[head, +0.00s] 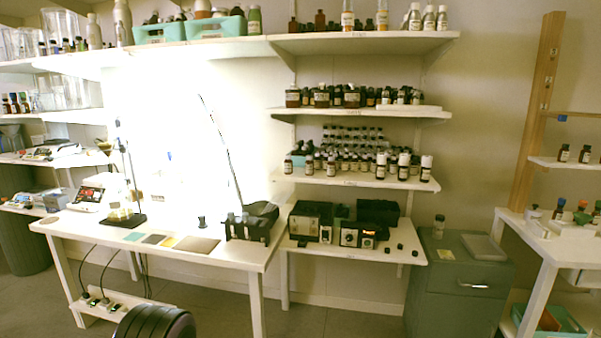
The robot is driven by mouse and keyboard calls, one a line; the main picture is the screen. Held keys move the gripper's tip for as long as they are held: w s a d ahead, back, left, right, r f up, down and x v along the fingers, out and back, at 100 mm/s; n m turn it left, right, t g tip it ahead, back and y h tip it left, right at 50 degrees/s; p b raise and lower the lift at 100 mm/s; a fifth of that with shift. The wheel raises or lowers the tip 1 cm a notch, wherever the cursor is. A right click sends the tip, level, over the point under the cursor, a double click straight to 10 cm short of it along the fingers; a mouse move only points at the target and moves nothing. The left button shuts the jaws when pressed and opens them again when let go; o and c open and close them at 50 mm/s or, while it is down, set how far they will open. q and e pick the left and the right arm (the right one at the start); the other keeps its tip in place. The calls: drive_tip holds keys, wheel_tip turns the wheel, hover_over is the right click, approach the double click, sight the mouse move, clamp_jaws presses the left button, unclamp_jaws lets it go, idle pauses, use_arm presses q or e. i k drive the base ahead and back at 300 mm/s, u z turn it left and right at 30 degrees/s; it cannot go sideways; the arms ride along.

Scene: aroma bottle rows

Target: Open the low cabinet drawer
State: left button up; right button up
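The low cabinet (420,288) is grey-green and stands on the floor at the right, between the low shelf and the white table at the right edge. Its upper drawer (450,276) has a pale metal handle (482,285) on the right part of its front. The drawer looks shut, flush with the cabinet front. A larger plain front (455,315) lies below it, cut by the bottom of the picture. A small bottle (438,227), a yellow note (446,254) and a pale flat tray (483,248) are on the cabinet top. Neither of my grippers is in view.
A white table (541,250) stands close at the cabinet's right, with a teal crate (570,322) below. A low white shelf (350,252) with dark boxes is at its left. A long white bench (110,236) fills the left. Grey floor (340,322) shows left of the cabinet.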

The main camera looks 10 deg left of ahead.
sight(445, 277)
drive_tip(key=u, duration=0.65)
drive_tip(key=i, duration=1.9)
drive_tip(key=z, duration=0.7)
